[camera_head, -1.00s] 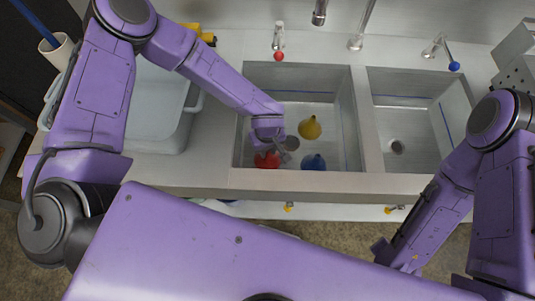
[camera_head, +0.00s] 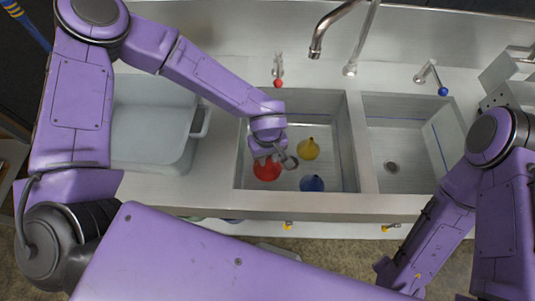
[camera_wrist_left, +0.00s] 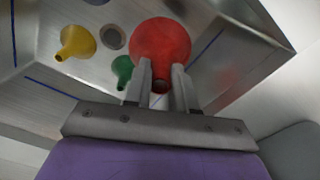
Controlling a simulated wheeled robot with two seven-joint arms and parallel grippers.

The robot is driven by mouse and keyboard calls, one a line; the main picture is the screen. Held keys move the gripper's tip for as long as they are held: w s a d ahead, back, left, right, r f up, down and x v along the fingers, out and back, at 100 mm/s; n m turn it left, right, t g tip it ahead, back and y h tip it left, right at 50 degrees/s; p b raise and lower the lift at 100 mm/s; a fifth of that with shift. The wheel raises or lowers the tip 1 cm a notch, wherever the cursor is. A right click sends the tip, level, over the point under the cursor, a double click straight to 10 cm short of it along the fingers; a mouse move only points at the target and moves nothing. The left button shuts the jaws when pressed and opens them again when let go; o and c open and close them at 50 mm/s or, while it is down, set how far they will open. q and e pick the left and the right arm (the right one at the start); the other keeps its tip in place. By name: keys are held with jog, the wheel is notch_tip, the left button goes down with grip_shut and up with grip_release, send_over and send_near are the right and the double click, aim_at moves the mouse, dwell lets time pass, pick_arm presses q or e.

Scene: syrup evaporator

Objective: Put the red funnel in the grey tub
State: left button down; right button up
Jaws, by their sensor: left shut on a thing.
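The red funnel (camera_head: 267,170) is in my left gripper (camera_head: 275,157), over the front left part of the left sink basin. In the left wrist view my left gripper's fingers (camera_wrist_left: 161,88) are shut on the narrow end of the red funnel (camera_wrist_left: 160,42), its wide end pointing away from them. How high it hangs above the basin floor is hard to tell. The grey tub (camera_head: 188,152) stands on the counter left of the basin, and its visible inside looks empty. My right gripper's fingers do not show; only my right arm is seen at the right.
A yellow funnel (camera_head: 308,149) and a blue funnel (camera_head: 312,184) stand in the left basin (camera_head: 338,120). A green funnel (camera_wrist_left: 122,70) shows in the left wrist view. The right basin (camera_head: 405,145) looks empty. A tap (camera_head: 330,30) stands behind the basins; a divider lies between them.

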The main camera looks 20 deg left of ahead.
pick_arm(q)
notch_tip(320, 180, up, 5)
jog(key=p, duration=0.4)
jog(key=shift+w+r, duration=0.1)
jog(key=shift+r, duration=0.25)
notch_tip(320, 180, up, 9)
jog(key=shift+f, duration=0.15)
